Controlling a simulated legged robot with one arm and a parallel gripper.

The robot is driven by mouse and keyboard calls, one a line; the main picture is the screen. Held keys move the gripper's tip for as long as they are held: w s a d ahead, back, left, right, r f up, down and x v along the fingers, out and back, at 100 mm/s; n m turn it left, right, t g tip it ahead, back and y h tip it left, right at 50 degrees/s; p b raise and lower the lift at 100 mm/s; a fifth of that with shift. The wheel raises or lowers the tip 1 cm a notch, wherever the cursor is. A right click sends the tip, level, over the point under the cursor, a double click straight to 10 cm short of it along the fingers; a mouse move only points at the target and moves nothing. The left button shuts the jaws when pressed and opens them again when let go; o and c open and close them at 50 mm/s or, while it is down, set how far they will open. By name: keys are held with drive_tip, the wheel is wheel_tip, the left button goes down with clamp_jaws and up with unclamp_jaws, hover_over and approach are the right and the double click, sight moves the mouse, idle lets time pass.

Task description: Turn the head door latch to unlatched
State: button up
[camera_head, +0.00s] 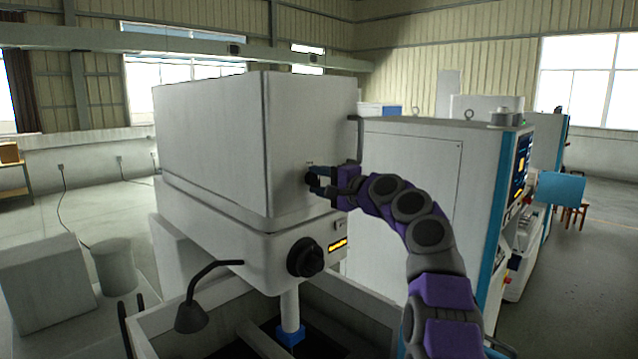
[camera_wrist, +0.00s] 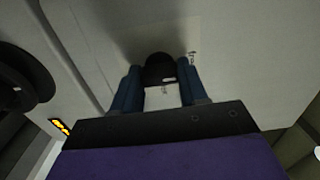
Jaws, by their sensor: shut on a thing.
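The head door latch (camera_head: 309,178) is a small black round knob on the front face of the white machine head (camera_head: 215,140). My gripper (camera_head: 318,181) reaches it from the right and is shut on it. In the wrist view the black latch (camera_wrist: 159,68) sits between the two blue fingers of my gripper (camera_wrist: 158,88). A small marking lies on the panel just right of the latch, too small to read. The part of the latch between the fingers is partly hidden.
A larger black knob (camera_head: 305,257) sits below on the head, beside a lit orange display (camera_head: 337,245). A white cabinet (camera_head: 425,165) stands close behind my arm.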

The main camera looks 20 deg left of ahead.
drive_tip(key=shift+w+f, duration=0.1)
drive_tip(key=shift+f, duration=0.3)
drive_tip(key=o, duration=1)
drive_tip(key=shift+w+r, duration=0.1)
drive_tip(key=shift+o, duration=0.3)
drive_tip(key=shift+a+r, duration=0.1)
drive_tip(key=shift+a, duration=0.05)
drive_tip(key=shift+r, duration=0.1)
drive_tip(key=shift+s+d+f+b, duration=0.2)
drive_tip(key=shift+s+d+b, duration=0.1)
drive_tip(key=shift+d+b, duration=0.45)
drive_tip(key=b+v, duration=0.4)
drive_tip(key=v, duration=1.1)
drive_tip(key=shift+d+b, duration=0.3)
drive_tip(key=shift+b, duration=0.05)
